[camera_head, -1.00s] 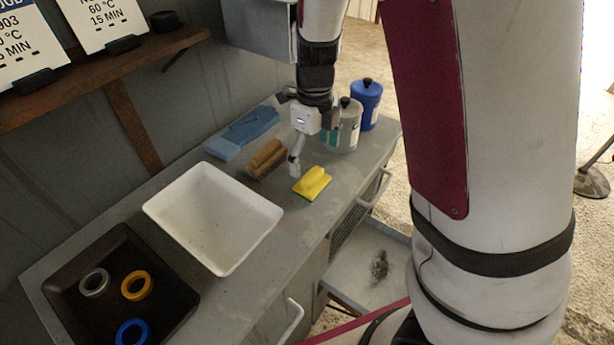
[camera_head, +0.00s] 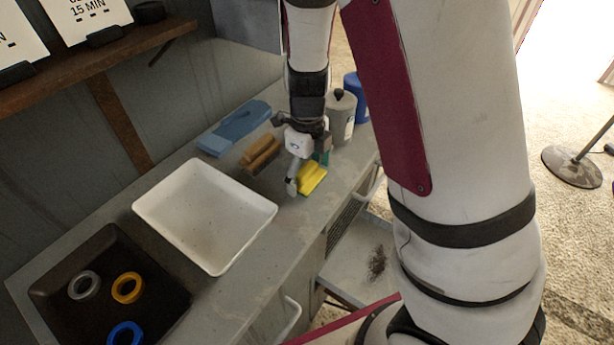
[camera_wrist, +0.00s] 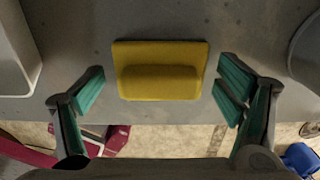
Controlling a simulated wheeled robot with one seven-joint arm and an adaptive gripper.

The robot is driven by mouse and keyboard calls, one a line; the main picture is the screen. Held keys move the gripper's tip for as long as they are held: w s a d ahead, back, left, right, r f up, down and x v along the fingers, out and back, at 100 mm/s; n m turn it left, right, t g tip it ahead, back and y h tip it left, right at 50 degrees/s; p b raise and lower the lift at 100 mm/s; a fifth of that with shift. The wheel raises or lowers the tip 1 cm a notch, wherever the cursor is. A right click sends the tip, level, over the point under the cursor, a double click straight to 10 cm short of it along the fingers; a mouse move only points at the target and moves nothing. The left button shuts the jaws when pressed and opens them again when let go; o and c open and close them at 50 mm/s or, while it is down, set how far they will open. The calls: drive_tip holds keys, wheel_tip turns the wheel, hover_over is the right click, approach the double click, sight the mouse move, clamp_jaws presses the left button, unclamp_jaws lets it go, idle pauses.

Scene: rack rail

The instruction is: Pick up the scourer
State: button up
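The yellow scourer (camera_head: 313,178), a flat pad with a raised grip block, lies on the grey counter (camera_head: 318,212). In the wrist view the scourer (camera_wrist: 160,82) is near the middle, flat on the counter near its front edge. My gripper (camera_head: 307,172) is over the scourer. In the wrist view its teal-padded fingers (camera_wrist: 162,92) are wide open, one to each side of the scourer, with a gap on both sides. In the head view the gripper hides part of the scourer.
A wooden brush (camera_head: 261,153) and a blue item (camera_head: 233,129) lie behind and left. A white tray (camera_head: 262,222) stands left, beyond it a dark tray (camera_head: 172,308) with coloured rings. A grey canister (camera_head: 341,118) and blue canister (camera_head: 362,100) stand close on the right.

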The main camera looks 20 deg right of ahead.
sight(307, 169)
drive_tip(key=c, duration=0.8)
drive_tip(key=shift+o, duration=0.2)
drive_tip(key=shift+r, duration=0.1)
drive_tip(key=shift+r, duration=0.5)
wheel_tip(307, 169, up, 2)
drive_tip(key=shift+r+p, duration=0.2)
drive_tip(key=shift+p, duration=0.25)
drive_tip(key=s+a+r+p, duration=0.1)
drive_tip(key=s+p, duration=0.4)
drive_tip(key=s, duration=1)
drive_tip(key=shift+s+a+r+p, duration=0.25)
drive_tip(key=shift+s+a+p, duration=0.1)
drive_tip(key=shift+s+a, duration=0.05)
